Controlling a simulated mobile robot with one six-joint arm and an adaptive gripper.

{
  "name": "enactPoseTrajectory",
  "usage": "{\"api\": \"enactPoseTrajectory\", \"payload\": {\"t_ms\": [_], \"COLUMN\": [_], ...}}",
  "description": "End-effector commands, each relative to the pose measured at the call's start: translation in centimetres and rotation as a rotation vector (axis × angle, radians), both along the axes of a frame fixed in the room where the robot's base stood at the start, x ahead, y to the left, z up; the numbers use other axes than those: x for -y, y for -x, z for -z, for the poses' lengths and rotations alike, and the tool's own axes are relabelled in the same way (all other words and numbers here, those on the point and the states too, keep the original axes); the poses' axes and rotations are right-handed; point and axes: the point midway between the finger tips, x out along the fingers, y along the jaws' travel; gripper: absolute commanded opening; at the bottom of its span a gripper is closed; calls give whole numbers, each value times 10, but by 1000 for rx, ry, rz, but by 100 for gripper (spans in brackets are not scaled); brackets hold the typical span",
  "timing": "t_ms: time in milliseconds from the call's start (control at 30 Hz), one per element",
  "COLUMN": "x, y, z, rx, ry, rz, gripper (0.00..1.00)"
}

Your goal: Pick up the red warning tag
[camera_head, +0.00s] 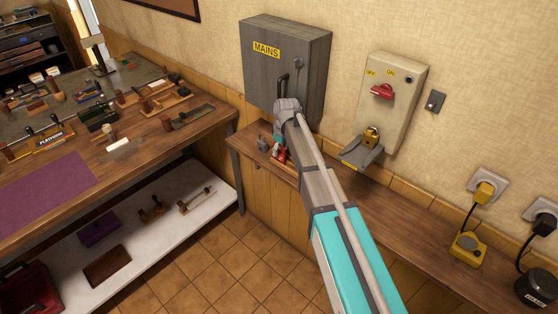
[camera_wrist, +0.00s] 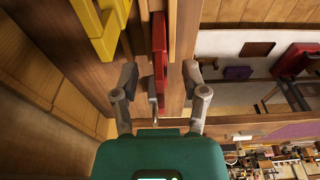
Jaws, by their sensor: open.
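A narrow red piece (camera_wrist: 160,50), which looks like the red warning tag, shows in the wrist view beside light wooden strips. My gripper (camera_wrist: 160,82) is open, with one finger on each side of the red piece's near end. I cannot tell whether either finger touches it. A small metal-coloured part (camera_wrist: 152,84) shows at its near end. In the head view, something red (camera_head: 281,155) shows on the wall shelf below the mains box, beside my arm. My arm hides most of that spot and the gripper.
A yellow item (camera_wrist: 100,25) is close by the left finger. The grey mains box (camera_head: 285,60) and a switch box (camera_head: 392,95) hang above the wall shelf (camera_head: 405,220). A cluttered workbench (camera_head: 85,165) stands at left. Floor between is clear.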

Motion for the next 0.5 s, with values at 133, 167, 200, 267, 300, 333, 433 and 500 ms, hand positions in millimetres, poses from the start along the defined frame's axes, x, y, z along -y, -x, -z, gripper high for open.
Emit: {"api": "enactPoseTrajectory", "payload": {"t_ms": [133, 167, 200, 267, 300, 333, 433, 500], "x": [-2, -2, -2, -2, -3, -3, -3, -3], "y": [-1, -1, -1, -1, -2, -2, -2, -1], "z": [14, 15, 17, 18, 19, 19, 19, 19], "rx": [0, 0, 0, 0, 0, 0, 0, 0], "ry": [0, 0, 0, 0, 0, 0, 0, 0], "rz": [0, 0, 0, 0, -1, -1, -1, -1], "gripper": [57, 57, 57, 57, 57, 57, 57, 57]}}
